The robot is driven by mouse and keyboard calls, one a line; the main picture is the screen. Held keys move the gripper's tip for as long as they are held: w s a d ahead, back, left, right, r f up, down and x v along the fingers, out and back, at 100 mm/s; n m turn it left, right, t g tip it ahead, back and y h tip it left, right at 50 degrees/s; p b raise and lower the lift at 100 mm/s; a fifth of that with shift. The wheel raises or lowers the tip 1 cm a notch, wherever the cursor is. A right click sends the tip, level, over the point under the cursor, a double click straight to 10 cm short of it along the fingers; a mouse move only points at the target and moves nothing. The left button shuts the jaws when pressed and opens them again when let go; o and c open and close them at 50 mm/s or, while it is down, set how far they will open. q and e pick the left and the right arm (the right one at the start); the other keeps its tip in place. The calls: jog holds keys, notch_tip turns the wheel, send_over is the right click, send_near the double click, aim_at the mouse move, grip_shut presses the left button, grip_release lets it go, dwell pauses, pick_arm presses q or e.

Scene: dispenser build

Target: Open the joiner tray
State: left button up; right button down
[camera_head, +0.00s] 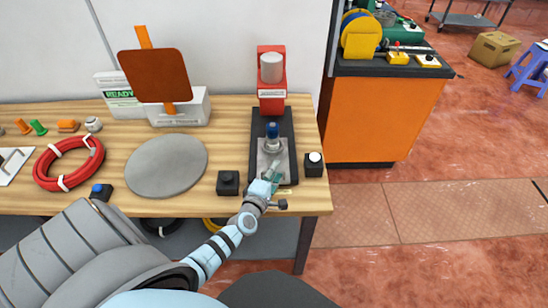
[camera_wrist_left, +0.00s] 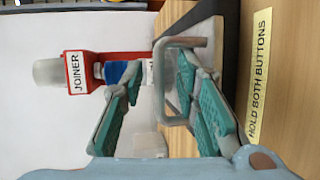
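The joiner (camera_head: 271,97) is a red upright with a pale cylinder on top, at the back of the bench's right end; its label also shows in the left wrist view (camera_wrist_left: 77,75). A dark base (camera_head: 257,130) extends forward from it. On the base lies the grey joiner tray (camera_head: 266,158), bearing a blue-topped piece (camera_head: 272,132). The tray's grey U-shaped handle (camera_wrist_left: 183,42) shows in the left wrist view. My left gripper (camera_wrist_left: 163,72) is open, its teal fingers apart on either side of the handle bar. Contact is unclear. My right gripper is out of view.
Black button boxes stand left (camera_head: 228,183) and right (camera_head: 313,164) of the base. A yellow "HOLD BOTH BUTTONS" label (camera_wrist_left: 260,75) lies along the front. A grey disc (camera_head: 166,165) and red ring (camera_head: 68,162) lie further left.

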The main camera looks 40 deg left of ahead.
pick_arm(q)
jog(key=shift+s, duration=0.4)
jog(key=v, duration=1.1)
jog(key=shift+s, duration=0.2)
jog(key=shift+d, duration=0.1)
